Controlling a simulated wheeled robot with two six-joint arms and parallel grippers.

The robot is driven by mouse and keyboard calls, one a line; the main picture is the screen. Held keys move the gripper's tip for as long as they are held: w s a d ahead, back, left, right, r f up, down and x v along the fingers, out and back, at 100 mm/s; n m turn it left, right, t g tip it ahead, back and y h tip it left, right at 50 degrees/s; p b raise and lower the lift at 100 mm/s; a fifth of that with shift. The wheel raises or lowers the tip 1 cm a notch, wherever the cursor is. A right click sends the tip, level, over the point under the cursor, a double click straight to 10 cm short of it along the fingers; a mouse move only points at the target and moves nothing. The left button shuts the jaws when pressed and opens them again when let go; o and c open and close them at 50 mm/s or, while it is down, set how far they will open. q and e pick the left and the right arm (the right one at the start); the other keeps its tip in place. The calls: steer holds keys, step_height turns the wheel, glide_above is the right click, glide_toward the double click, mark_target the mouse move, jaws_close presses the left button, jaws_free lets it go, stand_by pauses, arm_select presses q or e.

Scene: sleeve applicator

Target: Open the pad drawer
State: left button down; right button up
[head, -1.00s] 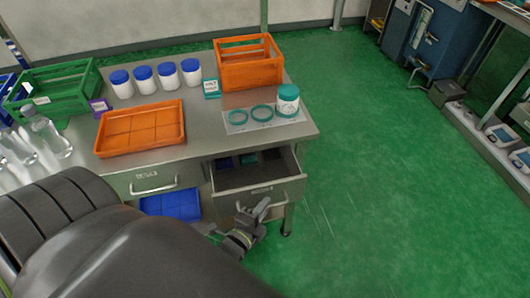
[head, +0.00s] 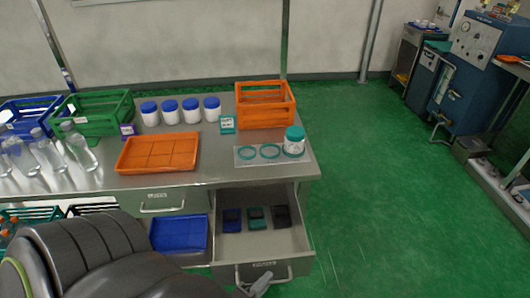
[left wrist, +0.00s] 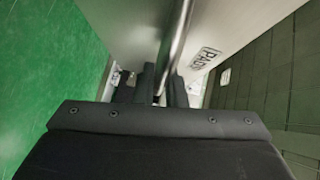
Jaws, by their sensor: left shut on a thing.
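The pad drawer (head: 284,268) under the right end of the steel table is pulled well out. Blue, teal and black pads (head: 257,223) lie toward the back of its inside. My left gripper (head: 257,284) is at the drawer's front, low in the head view and partly cut off by the frame's edge. In the left wrist view my left gripper (left wrist: 160,88) is shut on the drawer's bar handle (left wrist: 178,45), beside the PADS label (left wrist: 205,57). My right gripper is in neither view.
Another drawer (head: 180,201) beside it is shut, above a blue tray (head: 180,234). On the table stand an orange tray (head: 158,153), an orange crate (head: 265,105), white jars with blue lids and a teal-lidded jar (head: 294,141). The green floor (head: 390,200) at right is clear.

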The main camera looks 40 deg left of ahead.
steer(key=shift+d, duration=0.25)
arm_select(q)
steer(key=c, duration=1.5)
jaws_free()
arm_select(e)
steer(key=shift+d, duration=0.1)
arm_select(q)
steer(key=shift+s+d+r+b, duration=0.2)
steer(key=shift+s+r+b, duration=0.25)
steer(key=shift+s, duration=2.4)
steer(key=shift+s+d+r+b, duration=0.2)
steer(key=shift+s+r+b, duration=0.2)
steer(key=shift+s, duration=2.5)
steer(key=shift+s+d+r+b, duration=0.2)
steer(key=shift+s+r+b, duration=0.25)
steer(key=shift+s, duration=2.4)
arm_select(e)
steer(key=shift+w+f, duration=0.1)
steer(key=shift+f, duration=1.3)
arm_select(q)
steer(key=shift+f, duration=0.1)
